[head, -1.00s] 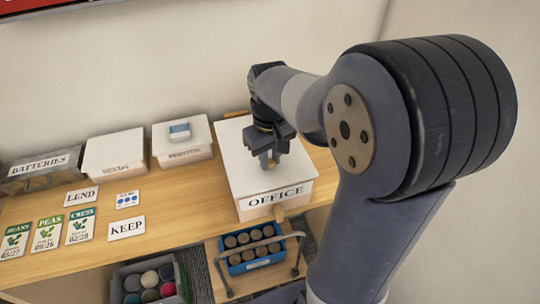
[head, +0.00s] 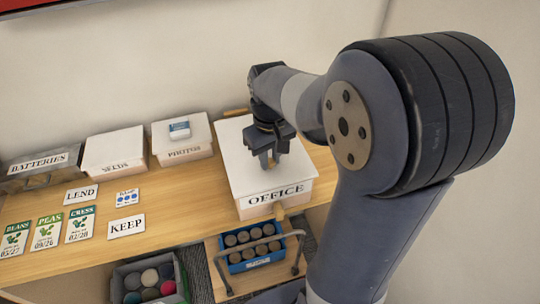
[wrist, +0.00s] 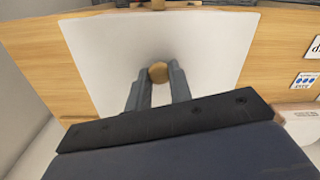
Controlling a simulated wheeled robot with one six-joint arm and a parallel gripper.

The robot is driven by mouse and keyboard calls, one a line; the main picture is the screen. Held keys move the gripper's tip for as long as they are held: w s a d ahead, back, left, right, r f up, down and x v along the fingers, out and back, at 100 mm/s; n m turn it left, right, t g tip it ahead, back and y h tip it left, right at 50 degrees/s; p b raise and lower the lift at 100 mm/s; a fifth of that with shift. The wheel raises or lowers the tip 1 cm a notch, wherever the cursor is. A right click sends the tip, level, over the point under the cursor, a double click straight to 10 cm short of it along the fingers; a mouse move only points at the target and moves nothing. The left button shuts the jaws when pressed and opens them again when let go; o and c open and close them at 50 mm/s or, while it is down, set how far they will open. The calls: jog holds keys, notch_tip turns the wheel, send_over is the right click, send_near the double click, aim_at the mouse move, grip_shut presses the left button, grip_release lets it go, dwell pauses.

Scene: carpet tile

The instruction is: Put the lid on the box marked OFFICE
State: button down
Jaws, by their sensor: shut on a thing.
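The box marked OFFICE (head: 276,204) stands on the wooden shelf top, its label facing front. A flat white lid (head: 237,152) covers its top and looks level. I cannot tell whether any thin gap is left under it. My gripper (head: 268,163) points down over the lid. In the wrist view, my gripper (wrist: 158,82) is shut on the lid's round wooden knob (wrist: 158,72), and the white lid (wrist: 95,55) spreads around it.
Boxes marked BATTERIES (head: 40,168), SEEDS (head: 115,150) and PHOTOS (head: 183,142) stand along the wall at left. LEND (head: 81,194) and KEEP (head: 126,226) cards and seed packets lie in front. Below are a blue crate (head: 262,262) and a grey bin (head: 125,272).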

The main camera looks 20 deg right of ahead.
jog(key=shift+f, duration=0.25)
dwell(0.3)
jog(key=c, duration=1.2)
grip_release()
notch_tip(320, 180, up, 11)
jog(key=shift+f+b, duration=0.1)
jog(key=shift+b, duration=0.2)
